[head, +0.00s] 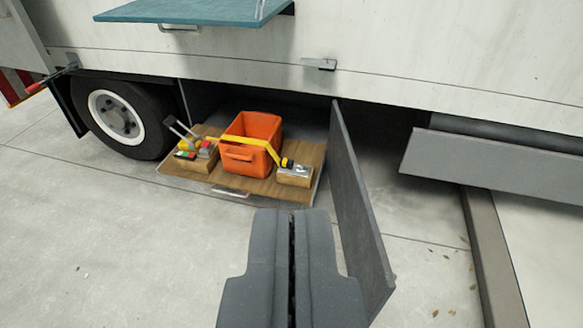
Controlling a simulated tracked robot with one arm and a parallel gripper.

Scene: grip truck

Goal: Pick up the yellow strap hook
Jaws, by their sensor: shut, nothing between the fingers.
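A yellow strap (255,143) runs across the front of an orange bin (237,157). Its right end, which looks like the hook (287,163), rests at a small wooden block with a metal fitting (295,174). Its left end is among small items near the bin's left side. The hook is too small to make out in detail. My gripper (291,213) is shut and empty in the lower middle, nearer to me than the tray and apart from the strap.
The bin stands on a wooden tray (262,188) low at the truck's side. A grey door panel (360,215) stands open just right of my gripper. Small colored items (197,148) lie left of the bin. A wheel (118,118) is further left. The pavement at front left is clear.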

